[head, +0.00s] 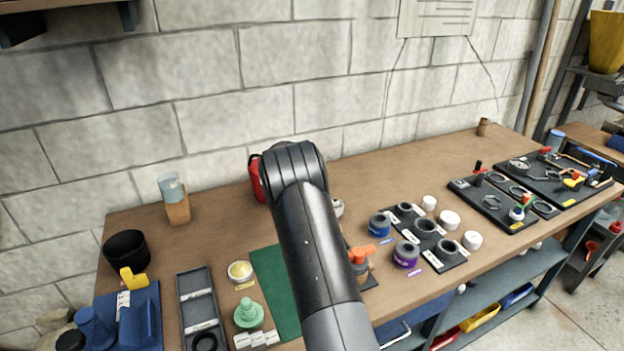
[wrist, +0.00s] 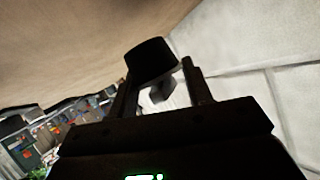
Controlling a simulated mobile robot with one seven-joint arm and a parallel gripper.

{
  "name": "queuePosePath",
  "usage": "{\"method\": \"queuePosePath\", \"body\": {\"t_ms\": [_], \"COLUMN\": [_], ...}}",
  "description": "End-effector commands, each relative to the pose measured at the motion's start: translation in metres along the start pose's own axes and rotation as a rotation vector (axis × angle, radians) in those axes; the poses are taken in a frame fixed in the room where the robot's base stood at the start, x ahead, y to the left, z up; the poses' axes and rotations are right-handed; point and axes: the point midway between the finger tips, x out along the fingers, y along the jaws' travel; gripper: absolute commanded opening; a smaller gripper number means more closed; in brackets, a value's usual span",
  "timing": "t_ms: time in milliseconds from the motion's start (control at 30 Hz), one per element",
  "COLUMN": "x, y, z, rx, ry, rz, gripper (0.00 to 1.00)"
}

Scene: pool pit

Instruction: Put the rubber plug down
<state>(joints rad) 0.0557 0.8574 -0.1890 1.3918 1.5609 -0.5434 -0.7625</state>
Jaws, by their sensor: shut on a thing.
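In the wrist view my gripper (wrist: 160,88) is shut on a dark, blunt rubber plug (wrist: 151,56), which shows between and beyond the two fingers. The picture is dark there, so the plug's lower part and its exact contact with the fingers are hard to make out. The brown worktop fills the top of that view; I cannot tell whether the plug touches it. In the head view my arm hides the gripper and the plug.
The workbench (head: 400,180) stands against a block wall. A green mat (head: 270,275) lies beside my arm. A grey tray (head: 182,310), a green stepped piece (head: 248,314) and a black cup (head: 126,250) are left. Ring fittings and white caps (head: 449,219) stand right. Bare wood shows along the back.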

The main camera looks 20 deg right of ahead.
Motion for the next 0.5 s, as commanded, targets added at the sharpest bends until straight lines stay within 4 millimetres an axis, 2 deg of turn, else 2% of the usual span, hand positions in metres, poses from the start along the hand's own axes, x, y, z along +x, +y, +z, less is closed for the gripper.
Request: {"method": "queuePosePath", "body": {"t_ms": [167,300,500], "x": [0.005,0.015,0.021], "y": [0.003,0.009,0.003], "z": [0.011,0.029,0.031], "rx": [-0.002,-0.003,0.002], "ry": [0.0,-0.001,0.001], "rz": [0.0,0.001,-0.001], "gripper": [0.19,0.19,0.19]}}
